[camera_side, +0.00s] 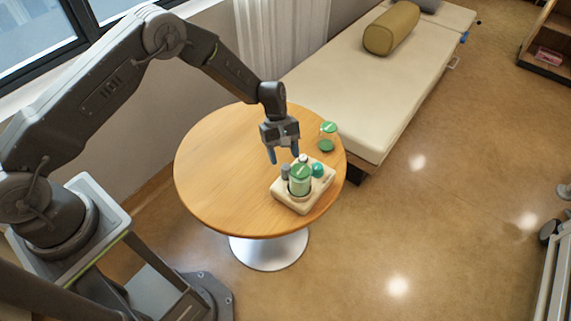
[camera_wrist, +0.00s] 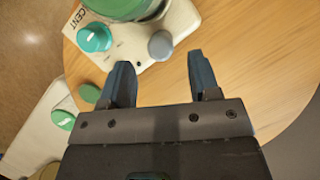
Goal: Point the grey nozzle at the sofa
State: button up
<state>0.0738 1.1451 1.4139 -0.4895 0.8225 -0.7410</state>
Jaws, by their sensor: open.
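The grey nozzle (camera_side: 285,171) is a short grey knob-like piece on a cream base unit (camera_side: 299,207) on the round table. In the wrist view the nozzle (camera_wrist: 160,45) shows as a grey round top, just beyond the fingertips and between their lines. Which way it points I cannot tell. The sofa (camera_side: 350,90) is a long cream daybed behind and right of the table. My gripper (camera_side: 284,155) is open and empty, pointing down just above the nozzle; its two blue-grey fingers also show in the wrist view (camera_wrist: 158,66).
A green-lidded jar (camera_side: 300,182) and a teal knob (camera_side: 318,170) sit on the same base, close to the nozzle. A clear item with a green top (camera_side: 328,127) stands near the table's sofa-side edge. The left of the wooden table (camera_side: 215,175) is clear.

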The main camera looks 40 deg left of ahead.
aim_at(284, 165)
jog(key=v, duration=0.9)
jog(key=shift+r, duration=0.1)
jog(key=s+d+f+n, duration=0.1)
jog(key=f+n, duration=0.1)
jog(key=f, duration=0.2)
jog(key=d+f+n+t, duration=0.1)
jog(key=f+n, duration=0.1)
jog(key=f, duration=0.2)
jog(key=s+d+f+n+t, duration=0.1)
jog(key=d+f+n, duration=0.1)
jog(key=f, duration=0.2)
jog(key=shift+s+f+h, duration=0.25)
jog(key=shift+s+h, duration=0.05)
jog(key=shift+c, duration=0.2)
